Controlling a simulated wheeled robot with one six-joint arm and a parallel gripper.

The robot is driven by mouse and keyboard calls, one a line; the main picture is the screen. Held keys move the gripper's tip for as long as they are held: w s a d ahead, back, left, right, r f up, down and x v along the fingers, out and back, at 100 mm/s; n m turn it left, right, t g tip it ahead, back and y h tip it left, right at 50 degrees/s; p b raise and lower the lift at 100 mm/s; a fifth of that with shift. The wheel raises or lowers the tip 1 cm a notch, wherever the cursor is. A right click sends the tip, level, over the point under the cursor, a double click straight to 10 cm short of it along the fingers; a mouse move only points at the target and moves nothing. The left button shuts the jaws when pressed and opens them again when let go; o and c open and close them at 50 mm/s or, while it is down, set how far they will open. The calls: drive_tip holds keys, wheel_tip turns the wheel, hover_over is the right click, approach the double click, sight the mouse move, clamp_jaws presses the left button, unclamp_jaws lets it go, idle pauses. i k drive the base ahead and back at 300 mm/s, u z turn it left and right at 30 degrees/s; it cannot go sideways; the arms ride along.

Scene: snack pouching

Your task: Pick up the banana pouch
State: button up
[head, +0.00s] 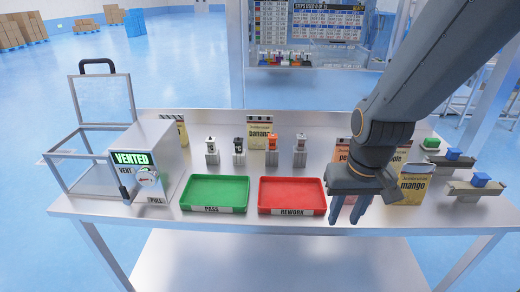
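The banana pouch (260,131) stands upright at the back of the metal table, left of centre in the head view. It is pale yellow with a white top band, and its lower part is partly hidden by small fixtures in front. My gripper (348,212) is to the right of it and nearer the front edge, apart from the pouch. Its two fingers point down with a gap between them, and I see nothing held.
A green PASS tray (215,208) and a red REWORK tray (292,210) lie at the front. A vented box with an open clear lid (103,97) is left. A mango pouch (415,184) stands right of my gripper, a peach-coloured pouch (343,151) behind it. Small fixtures (272,146) stand before the banana pouch.

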sight(258, 127)
drive_tip(key=z, duration=0.15)
drive_tip(key=k, duration=0.2)
drive_tip(key=u, duration=0.8)
drive_tip(key=i, duration=1)
